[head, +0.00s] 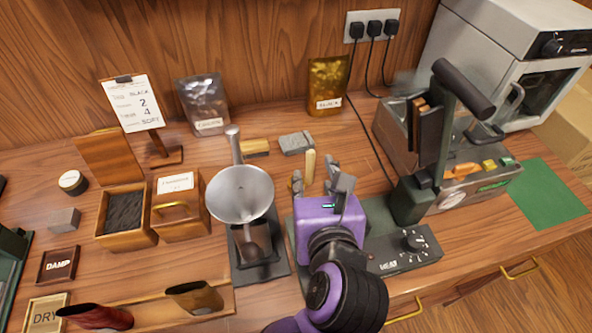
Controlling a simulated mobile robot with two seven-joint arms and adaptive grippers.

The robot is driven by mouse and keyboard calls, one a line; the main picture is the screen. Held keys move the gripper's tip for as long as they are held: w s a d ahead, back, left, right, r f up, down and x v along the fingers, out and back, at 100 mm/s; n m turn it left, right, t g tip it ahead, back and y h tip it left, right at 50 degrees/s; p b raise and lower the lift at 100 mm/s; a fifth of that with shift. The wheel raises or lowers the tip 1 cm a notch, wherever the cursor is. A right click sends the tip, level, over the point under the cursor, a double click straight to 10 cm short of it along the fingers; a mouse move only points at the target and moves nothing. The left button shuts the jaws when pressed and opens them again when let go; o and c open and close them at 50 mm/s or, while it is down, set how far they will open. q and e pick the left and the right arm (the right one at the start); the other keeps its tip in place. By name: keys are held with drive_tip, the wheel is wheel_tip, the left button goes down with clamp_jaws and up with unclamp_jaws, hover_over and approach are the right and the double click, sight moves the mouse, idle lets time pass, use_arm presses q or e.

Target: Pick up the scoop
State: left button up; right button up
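My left gripper (314,178), with a purple body, reaches in from the bottom over the middle of the counter. Its grey fingers point towards the back and stand apart. A slim pale wooden piece (310,166) shows between and just beyond the fingertips, nearer the left finger. It looks like the scoop's handle, but I cannot be sure. A scoop bowl is not visible; the gripper may hide it. I cannot tell whether a finger touches the wooden piece. My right gripper is not in view.
A metal funnel-like bowl (240,192) stands close left of the gripper. A lever press (440,135) is at the right, a dark control box (405,245) beside the gripper. Wooden boxes (180,213) sit further left. A grey block (296,142) lies behind.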

sight(311, 162)
use_arm(q)
drive_tip(key=p+x, duration=0.1)
drive_tip(key=x, duration=0.5)
drive_tip(key=shift+w, duration=0.2)
drive_tip(key=shift+c, duration=0.2)
clamp_jaws()
